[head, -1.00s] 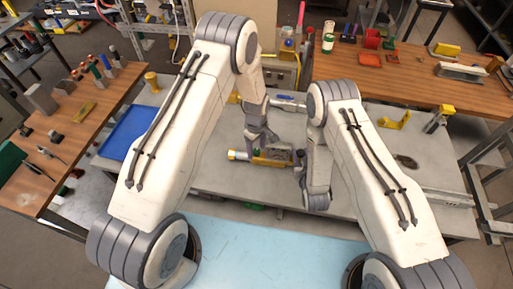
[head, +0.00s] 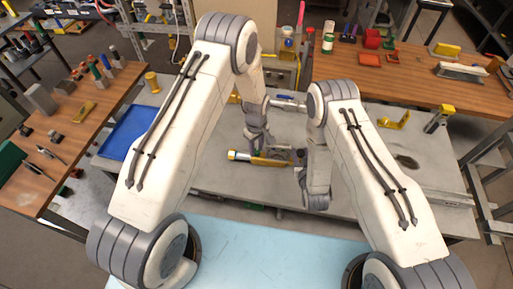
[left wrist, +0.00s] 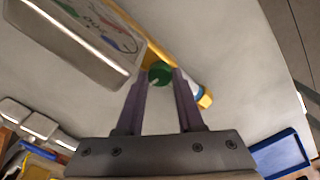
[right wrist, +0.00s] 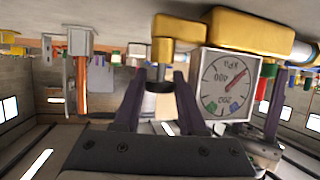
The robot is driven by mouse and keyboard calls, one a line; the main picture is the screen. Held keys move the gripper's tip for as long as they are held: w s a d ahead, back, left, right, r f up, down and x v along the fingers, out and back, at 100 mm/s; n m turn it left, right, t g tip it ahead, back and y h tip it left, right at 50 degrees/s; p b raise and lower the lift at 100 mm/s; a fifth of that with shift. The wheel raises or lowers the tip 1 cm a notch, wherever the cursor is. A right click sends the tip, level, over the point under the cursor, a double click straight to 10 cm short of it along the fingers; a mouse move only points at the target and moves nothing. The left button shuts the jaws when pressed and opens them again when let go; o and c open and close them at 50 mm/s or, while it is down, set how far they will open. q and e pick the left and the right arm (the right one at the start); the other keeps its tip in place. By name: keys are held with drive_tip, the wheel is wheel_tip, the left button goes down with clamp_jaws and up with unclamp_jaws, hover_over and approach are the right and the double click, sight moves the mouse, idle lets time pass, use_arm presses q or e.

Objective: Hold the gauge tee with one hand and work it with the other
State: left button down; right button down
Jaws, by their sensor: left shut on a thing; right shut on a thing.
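The gauge tee (head: 270,161) has a yellow body and a silver end at the left, and it lies level above the grey bench in the head view. Its square white gauge (right wrist: 228,84) has a dial face with one pointer. My left gripper (left wrist: 160,78) is shut on the tee's round green knob (left wrist: 160,72). My right gripper (right wrist: 160,84) is shut on a short stem below the tee's yellow end (right wrist: 178,30), beside the gauge. In the head view my right gripper's fingers are mostly hidden by its own arm.
The grey bench (head: 225,180) has a blue tray (head: 128,130) at the left and a yellow bracket (head: 395,121) at the right. Wooden tables with tools stand at the left (head: 65,130) and back right (head: 400,80).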

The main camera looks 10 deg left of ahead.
use_arm(q)
drive_tip(key=m, duration=0.7)
drive_tip(key=shift+w, duration=0.1)
drive_tip(key=m, duration=0.3)
drive_tip(key=shift+m, duration=0.4)
drive_tip(key=shift+d+m, duration=0.1)
drive_tip(key=shift+m, duration=1.8)
drive_tip(key=c, duration=0.5)
unclamp_jaws()
